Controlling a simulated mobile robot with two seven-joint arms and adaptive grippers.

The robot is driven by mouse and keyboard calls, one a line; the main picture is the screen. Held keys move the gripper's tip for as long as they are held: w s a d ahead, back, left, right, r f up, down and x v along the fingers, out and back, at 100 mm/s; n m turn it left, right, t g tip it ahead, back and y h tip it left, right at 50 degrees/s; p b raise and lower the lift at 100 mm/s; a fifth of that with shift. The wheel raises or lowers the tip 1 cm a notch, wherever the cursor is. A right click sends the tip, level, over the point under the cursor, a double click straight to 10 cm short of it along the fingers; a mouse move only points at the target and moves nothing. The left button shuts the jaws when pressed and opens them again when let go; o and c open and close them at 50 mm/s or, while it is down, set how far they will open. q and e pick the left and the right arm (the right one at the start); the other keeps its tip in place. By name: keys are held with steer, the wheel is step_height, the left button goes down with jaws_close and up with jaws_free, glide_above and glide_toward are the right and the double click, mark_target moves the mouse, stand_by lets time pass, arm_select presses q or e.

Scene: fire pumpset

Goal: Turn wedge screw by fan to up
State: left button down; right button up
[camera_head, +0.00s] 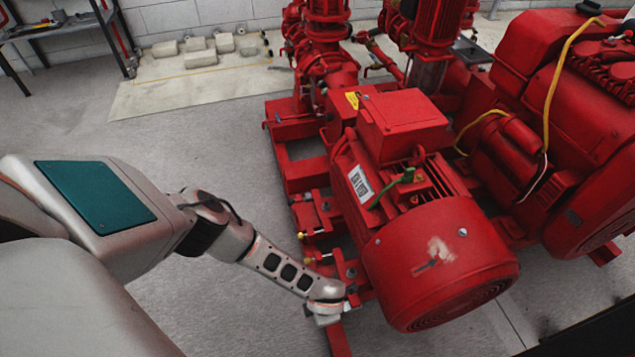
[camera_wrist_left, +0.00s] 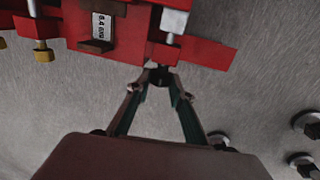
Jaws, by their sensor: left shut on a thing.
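The red motor (camera_head: 420,220) with its round fan cover (camera_head: 440,265) stands on a red base frame. My left gripper (camera_head: 325,314) is low at the frame's edge, just left of the fan cover. In the left wrist view its fingertips (camera_wrist_left: 158,78) close on a small dark end of the wedge screw (camera_wrist_left: 161,70). A silver screw shaft (camera_wrist_left: 170,37) shows just above the fingertips, against the red frame. The fingers and wrist hide the screw in the head view. I cannot make out its turn position. My right gripper is not in view.
Red pumps (camera_head: 325,60) and a large red engine (camera_head: 580,130) stand behind and right.

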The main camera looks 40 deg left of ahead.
arm_select(q)
steer(key=shift+w+d+r+t+y+p, duration=0.2)
steer(key=shift+r+t+y+p, duration=0.15)
steer(key=shift+t+y+p, duration=0.6)
steer(key=shift+s+f+t+y+p, duration=0.25)
steer(key=shift+f+y+p, duration=0.1)
steer(key=shift+y, duration=0.2)
steer(key=shift+s+f+t+y, duration=0.2)
steer(key=shift+t+y, duration=0.1)
steer(key=shift+y, duration=0.2)
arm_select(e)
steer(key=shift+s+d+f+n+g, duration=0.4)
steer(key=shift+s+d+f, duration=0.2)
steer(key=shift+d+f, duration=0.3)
arm_select(q)
steer(key=shift+t+y, duration=0.3)
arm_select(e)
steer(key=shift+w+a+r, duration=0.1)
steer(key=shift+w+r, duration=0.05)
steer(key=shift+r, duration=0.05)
arm_select(q)
steer(key=c, duration=1.8)
jaws_free()
steer(key=shift+o, duration=0.2)
steer(key=shift+d, duration=0.1)
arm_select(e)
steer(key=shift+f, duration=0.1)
